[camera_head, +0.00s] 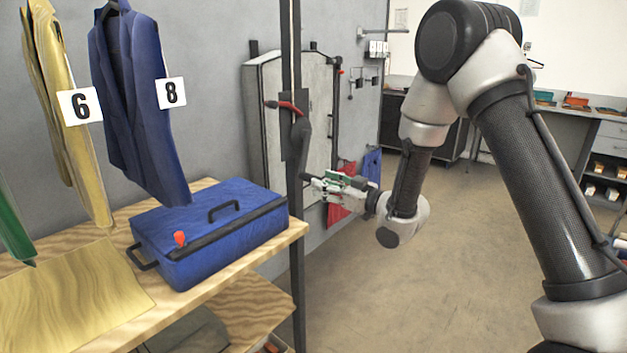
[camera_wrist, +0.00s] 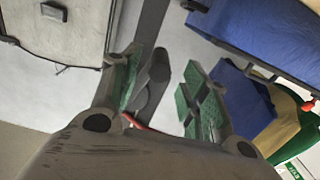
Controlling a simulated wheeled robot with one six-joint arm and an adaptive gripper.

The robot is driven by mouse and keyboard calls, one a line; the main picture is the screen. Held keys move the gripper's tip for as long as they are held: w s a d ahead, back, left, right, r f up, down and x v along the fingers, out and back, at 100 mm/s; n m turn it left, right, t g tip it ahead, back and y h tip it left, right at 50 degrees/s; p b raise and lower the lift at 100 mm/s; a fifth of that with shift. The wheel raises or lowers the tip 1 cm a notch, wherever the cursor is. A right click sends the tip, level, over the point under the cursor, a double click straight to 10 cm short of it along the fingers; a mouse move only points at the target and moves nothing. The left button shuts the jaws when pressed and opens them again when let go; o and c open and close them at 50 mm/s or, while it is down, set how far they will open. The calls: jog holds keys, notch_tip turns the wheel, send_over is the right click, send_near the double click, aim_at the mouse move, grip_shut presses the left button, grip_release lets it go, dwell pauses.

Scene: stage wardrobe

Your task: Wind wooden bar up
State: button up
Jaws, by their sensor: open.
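A dark upright post (camera_head: 292,60) carries a black crank (camera_head: 299,140) with a small red lever (camera_head: 284,106) beside it. The crank's arm hangs down, its grip near my gripper (camera_head: 318,183). My gripper is open, with green pads on its fingers. In the wrist view, the dark rounded crank end (camera_wrist: 159,68) shows between the spread fingers of my gripper (camera_wrist: 163,76); I cannot tell whether they touch it. A bit of red shows behind the fingers. I cannot make out a wooden bar in either view.
A blue case (camera_head: 205,235) lies on a wooden shelf (camera_head: 120,290) left of the post. A blue jacket (camera_head: 135,100) tagged 8 and a yellow garment (camera_head: 62,110) tagged 6 hang above. A grey cabinet (camera_head: 268,130) stands behind the post. The floor at right is clear.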

jog(key=x, duration=0.5)
jog(key=shift+w+a, duration=0.2)
jog(key=shift+a, duration=0.05)
grip_shut()
